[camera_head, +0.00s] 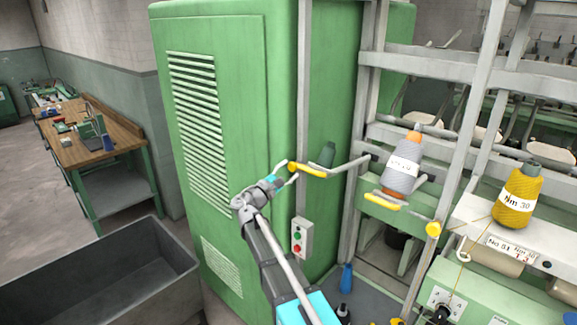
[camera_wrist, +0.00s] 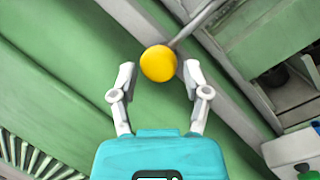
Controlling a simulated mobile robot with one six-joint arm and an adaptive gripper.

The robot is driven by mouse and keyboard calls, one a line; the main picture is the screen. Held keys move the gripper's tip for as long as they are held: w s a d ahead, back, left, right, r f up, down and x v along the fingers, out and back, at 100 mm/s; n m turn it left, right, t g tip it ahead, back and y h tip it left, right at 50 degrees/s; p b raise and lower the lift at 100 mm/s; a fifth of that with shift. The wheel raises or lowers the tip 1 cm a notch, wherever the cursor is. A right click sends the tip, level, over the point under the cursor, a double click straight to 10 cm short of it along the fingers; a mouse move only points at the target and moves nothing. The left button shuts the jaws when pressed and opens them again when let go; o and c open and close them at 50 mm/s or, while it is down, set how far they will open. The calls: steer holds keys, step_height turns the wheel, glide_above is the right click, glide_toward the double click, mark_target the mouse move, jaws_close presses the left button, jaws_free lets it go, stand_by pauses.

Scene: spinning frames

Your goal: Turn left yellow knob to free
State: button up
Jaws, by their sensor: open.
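The left yellow knob (camera_head: 292,167) is at the left end of a yellow bar (camera_head: 312,171) by the edge of the green cabinet. In the wrist view the knob (camera_wrist: 158,63) is a round yellow disc with a grey rod running off to the upper right. My gripper (camera_head: 286,173) is at the knob, with its fingers pointing toward it. In the wrist view my gripper (camera_wrist: 159,72) is open, one finger on each side of the knob. Gaps show on both sides; I cannot tell the depth between fingertips and knob. A second yellow knob (camera_head: 433,229) is farther right.
The green cabinet (camera_head: 240,120) stands directly behind my gripper. A control box (camera_head: 302,238) with green and red buttons is below. A grey yarn cone (camera_head: 402,165) and a yellow cone (camera_head: 517,200) stand right. Grey frame posts (camera_head: 455,150) cross there. A grey bin (camera_head: 100,270) is lower left.

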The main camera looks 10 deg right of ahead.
steer(key=shift+x, duration=0.95)
